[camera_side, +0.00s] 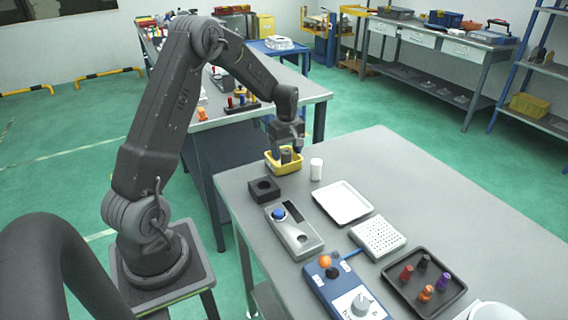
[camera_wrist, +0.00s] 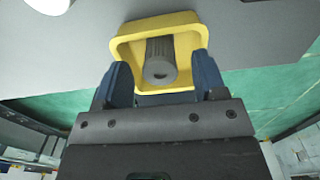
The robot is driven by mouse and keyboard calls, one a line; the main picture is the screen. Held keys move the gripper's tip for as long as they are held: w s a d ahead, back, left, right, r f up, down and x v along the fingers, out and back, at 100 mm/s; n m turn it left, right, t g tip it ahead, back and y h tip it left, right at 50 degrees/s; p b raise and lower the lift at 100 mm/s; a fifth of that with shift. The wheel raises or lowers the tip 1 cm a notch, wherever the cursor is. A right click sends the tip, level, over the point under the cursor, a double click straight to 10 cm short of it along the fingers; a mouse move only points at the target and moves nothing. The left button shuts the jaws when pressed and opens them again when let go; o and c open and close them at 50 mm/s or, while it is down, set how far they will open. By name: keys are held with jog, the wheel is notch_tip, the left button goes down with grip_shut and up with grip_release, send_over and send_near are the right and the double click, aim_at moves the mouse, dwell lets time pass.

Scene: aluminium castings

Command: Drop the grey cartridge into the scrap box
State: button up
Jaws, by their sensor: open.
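The yellow scrap box (camera_side: 273,166) stands at the table's far left corner, and it also shows in the wrist view (camera_wrist: 125,48). The grey cartridge (camera_wrist: 160,60) is inside the box's outline in the wrist view. In the side view the cartridge (camera_side: 286,155) shows dark at the box's opening. I cannot tell whether it rests on the box floor. My gripper (camera_side: 285,146) is directly over the box, pointing down. Its blue fingers (camera_wrist: 160,72) are open, one on each side of the cartridge, with gaps showing.
A white cylinder (camera_side: 316,169) stands close right of the box, and a black square block (camera_side: 264,189) stands in front. A white tray (camera_side: 344,203), a grey device with a blue button (camera_side: 294,238) and a dark tray of coloured cartridges (camera_side: 397,274) lie nearer. The table's right side is clear.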

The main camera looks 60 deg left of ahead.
notch_tip(320, 180, up, 14)
dwell(0.6)
jog(key=shift+f, duration=0.1)
jog(key=s+d+r+m+t, duration=0.1)
jog(key=s+d+r+m, duration=0.25)
jog(key=d, duration=0.35)
jog(key=s+d+r+m+t, duration=0.1)
jog(key=s+d+r+m, duration=0.25)
jog(key=d, duration=0.45)
jog(key=s+d+f+m+t, duration=0.1)
jog(key=s+d+m+t, duration=0.2)
jog(key=s+d+m, duration=0.8)
jog(key=s, duration=0.3)
jog(key=shift+d+t, duration=0.3)
